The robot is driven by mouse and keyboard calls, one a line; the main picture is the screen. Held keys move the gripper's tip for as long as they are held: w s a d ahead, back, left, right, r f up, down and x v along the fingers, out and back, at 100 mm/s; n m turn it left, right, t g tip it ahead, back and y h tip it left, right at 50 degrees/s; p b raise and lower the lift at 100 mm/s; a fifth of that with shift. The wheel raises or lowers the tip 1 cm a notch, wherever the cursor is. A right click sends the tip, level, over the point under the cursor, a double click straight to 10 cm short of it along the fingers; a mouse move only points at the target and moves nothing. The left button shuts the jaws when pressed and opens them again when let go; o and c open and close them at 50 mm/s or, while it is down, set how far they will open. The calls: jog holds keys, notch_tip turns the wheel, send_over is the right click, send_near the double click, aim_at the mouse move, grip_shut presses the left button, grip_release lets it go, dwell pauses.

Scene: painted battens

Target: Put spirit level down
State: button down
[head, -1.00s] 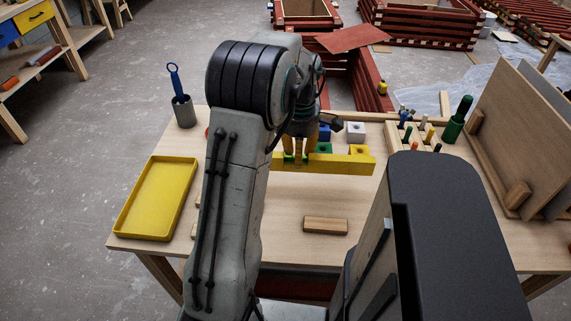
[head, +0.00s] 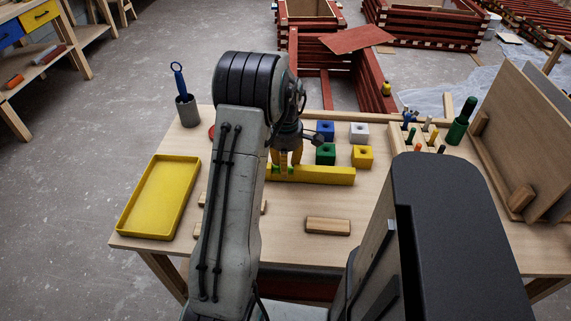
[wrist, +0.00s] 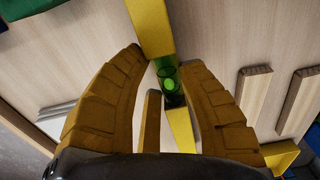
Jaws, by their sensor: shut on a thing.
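The yellow spirit level (head: 325,175) lies crosswise low over the wooden workbench (head: 375,205), in front of the coloured blocks. I cannot tell for sure whether it touches the top. My gripper (head: 284,162) is shut on the level near its left part, pointing down. In the wrist view the level (wrist: 150,27) runs between my two fingers (wrist: 163,68), with its green vial (wrist: 168,82) showing between them. The level's left end is hidden behind my arm in the head view.
Blue, white, green and yellow blocks (head: 362,157) stand just behind the level. A yellow tray (head: 128,222) is at the left. A wooden block (head: 328,226) lies in front. A tool holder (head: 420,140) and leaning boards (head: 515,135) are at the right. Bare bench lies between.

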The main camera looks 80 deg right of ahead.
jog(key=shift+f, duration=0.1)
jog(key=c, duration=0.9)
grip_release()
notch_tip(320, 180, up, 12)
jog(key=shift+r+p, duration=0.1)
jog(key=shift+p, duration=0.6)
